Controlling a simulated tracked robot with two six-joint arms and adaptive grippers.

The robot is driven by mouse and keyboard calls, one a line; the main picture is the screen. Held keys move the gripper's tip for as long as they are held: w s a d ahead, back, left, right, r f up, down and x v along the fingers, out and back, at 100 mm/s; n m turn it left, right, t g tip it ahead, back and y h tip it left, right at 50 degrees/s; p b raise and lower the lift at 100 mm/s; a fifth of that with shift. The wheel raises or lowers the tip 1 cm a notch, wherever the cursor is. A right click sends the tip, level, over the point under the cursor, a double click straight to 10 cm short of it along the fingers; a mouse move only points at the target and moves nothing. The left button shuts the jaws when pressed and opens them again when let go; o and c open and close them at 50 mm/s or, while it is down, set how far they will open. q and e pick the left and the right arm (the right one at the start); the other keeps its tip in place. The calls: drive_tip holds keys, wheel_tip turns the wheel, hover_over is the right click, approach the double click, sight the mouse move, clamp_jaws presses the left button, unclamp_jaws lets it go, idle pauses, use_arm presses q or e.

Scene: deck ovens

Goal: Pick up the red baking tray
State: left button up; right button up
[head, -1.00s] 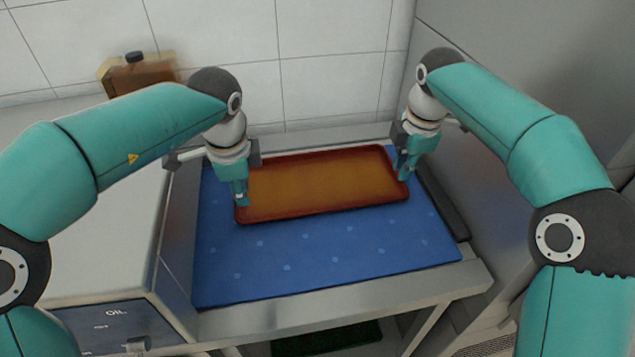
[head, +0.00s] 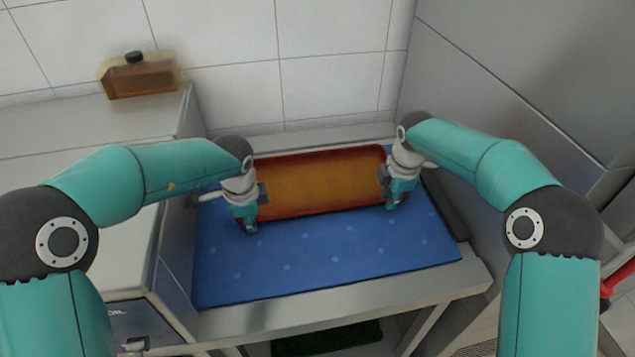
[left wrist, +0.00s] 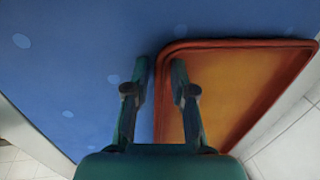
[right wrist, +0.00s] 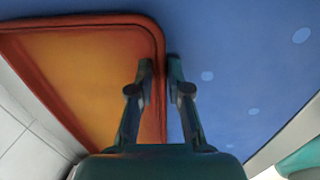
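The red baking tray (head: 320,187), with a red rim and an orange-brown inside, lies flat on the blue mat (head: 325,260). My left gripper (head: 250,226) is at the tray's left end, pointing down. In the left wrist view its two fingers (left wrist: 159,72) are apart, one on each side of the tray's rim. My right gripper (head: 392,203) is at the tray's right end. In the right wrist view its fingers (right wrist: 160,68) are also apart, with the rim between them and a narrower gap. The arms hide parts of both tray ends in the head view.
A brown bottle with a dark cap (head: 138,76) stands on the counter at the back left. A tiled wall is behind the tray, and a grey metal wall (head: 520,80) rises at the right. The mat in front of the tray is clear.

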use_arm(q)
clamp_jaws()
use_arm(e)
clamp_jaws()
use_arm(q)
drive_tip(key=shift+r, duration=0.1)
use_arm(e)
drive_tip(key=shift+r, duration=0.1)
